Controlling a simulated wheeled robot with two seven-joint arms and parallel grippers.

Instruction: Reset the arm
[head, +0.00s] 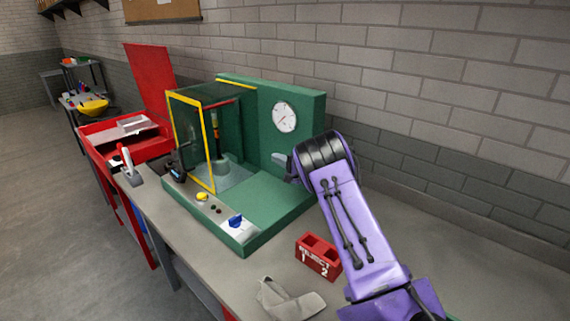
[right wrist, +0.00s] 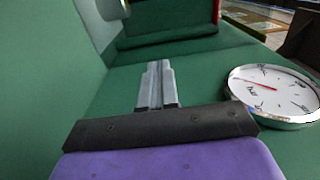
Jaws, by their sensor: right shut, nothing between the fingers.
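My right arm, purple with a black wrist, reaches in from the lower right of the head view. Its gripper (head: 283,161) is in front of the green back panel of the test rig, below and beside the round white gauge (head: 285,117). In the right wrist view the two grey fingers (right wrist: 157,84) lie together, shut and empty, with green surfaces around them. The gauge shows there at the right (right wrist: 270,92), apart from the fingers. My left gripper is not in view.
The green rig (head: 262,198) has a yellow-framed clear guard (head: 208,150) and a blue knob (head: 236,221) in front. A red two-hole box (head: 318,257) and a grey angled part (head: 290,300) lie on the bench. A red tool chest (head: 118,142) stands left. A brick wall is behind.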

